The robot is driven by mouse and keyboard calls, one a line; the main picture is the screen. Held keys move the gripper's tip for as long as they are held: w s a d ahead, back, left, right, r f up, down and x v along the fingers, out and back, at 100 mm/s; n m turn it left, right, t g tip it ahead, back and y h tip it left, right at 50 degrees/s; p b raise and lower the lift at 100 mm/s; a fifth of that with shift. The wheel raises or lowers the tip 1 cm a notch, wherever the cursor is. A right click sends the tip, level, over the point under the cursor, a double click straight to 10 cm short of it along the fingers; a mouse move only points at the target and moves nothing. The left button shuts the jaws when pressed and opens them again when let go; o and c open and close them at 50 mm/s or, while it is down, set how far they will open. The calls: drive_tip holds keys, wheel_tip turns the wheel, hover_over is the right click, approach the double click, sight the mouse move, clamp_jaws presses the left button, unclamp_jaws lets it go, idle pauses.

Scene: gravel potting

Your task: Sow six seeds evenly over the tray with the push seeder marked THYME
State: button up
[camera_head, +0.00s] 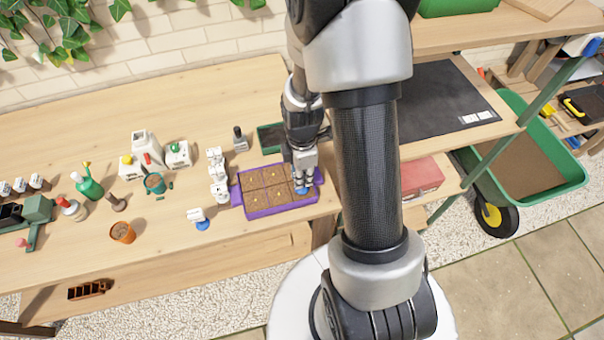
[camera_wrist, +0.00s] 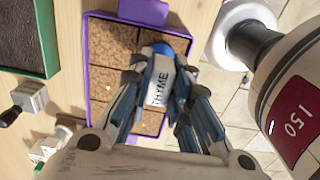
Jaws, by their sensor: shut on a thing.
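The purple tray (camera_head: 279,211) of brown soil lies on the bench, divided into six cells; it also shows in the wrist view (camera_wrist: 87,75). Small yellow specks like seeds show in several cells. My gripper (camera_head: 302,176) is shut on the white seeder marked THYME (camera_wrist: 160,86), whose blue end (camera_wrist: 158,48) points down over the tray's right part in the head view. I cannot tell whether the blue end touches the soil. My fingers and the seeder hide part of the right-hand cells.
A similar white seeder with a blue base (camera_head: 202,226) stands left of the tray. Several white labelled items (camera_head: 217,172) stand close to the tray's left edge. A green tray (camera_head: 269,139) of dark material lies behind it. An orange pot (camera_head: 122,232) stands further left.

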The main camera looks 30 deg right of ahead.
drive_tip(key=shift+r, duration=0.1)
drive_tip(key=shift+r+p, duration=1.25)
drive_tip(key=shift+r, duration=0.15)
